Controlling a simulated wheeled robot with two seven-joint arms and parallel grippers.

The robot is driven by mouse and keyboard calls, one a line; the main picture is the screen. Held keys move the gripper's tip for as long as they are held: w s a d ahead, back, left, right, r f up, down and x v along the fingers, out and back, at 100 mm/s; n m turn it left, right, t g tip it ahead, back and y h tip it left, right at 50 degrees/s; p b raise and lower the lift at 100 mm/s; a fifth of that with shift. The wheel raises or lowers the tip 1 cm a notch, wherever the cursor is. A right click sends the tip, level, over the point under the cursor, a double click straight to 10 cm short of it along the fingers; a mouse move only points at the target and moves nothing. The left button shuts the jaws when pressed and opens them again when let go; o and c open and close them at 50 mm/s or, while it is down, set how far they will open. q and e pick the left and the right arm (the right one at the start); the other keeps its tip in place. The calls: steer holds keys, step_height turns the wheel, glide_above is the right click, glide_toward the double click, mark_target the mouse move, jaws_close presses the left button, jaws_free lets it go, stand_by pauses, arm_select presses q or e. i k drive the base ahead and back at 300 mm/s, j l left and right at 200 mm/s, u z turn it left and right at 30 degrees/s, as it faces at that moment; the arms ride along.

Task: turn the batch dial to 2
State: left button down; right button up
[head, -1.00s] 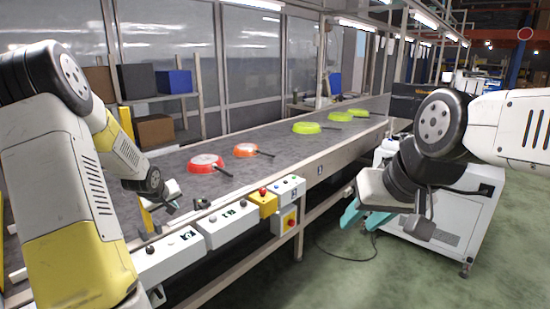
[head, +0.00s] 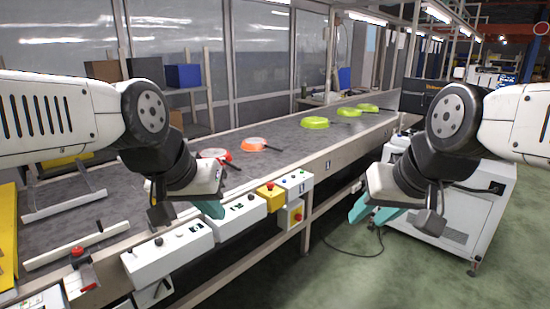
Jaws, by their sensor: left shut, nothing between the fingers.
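Control boxes line the conveyor's front edge: a near white box (head: 168,254) with a black knob (head: 158,241), a middle white box (head: 236,220) with small controls, and a far white box (head: 297,183) with small buttons. Their labels are too small to read, so I cannot tell which control is the batch dial or its setting. My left gripper (head: 210,208) is shut and empty, its teal tips in front of the middle box in the picture; contact cannot be judged. My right gripper (head: 373,212) has its teal fingers apart and empty, right of the boxes.
A yellow box (head: 270,196) with a red button sits between the middle and far boxes. A white cabinet (head: 455,215) stands behind my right gripper.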

mark_target(158, 242)
steer(key=u, duration=1.25)
steer(key=i+j+u, duration=0.15)
steer(key=i+u, duration=0.2)
steer(key=i, duration=0.3)
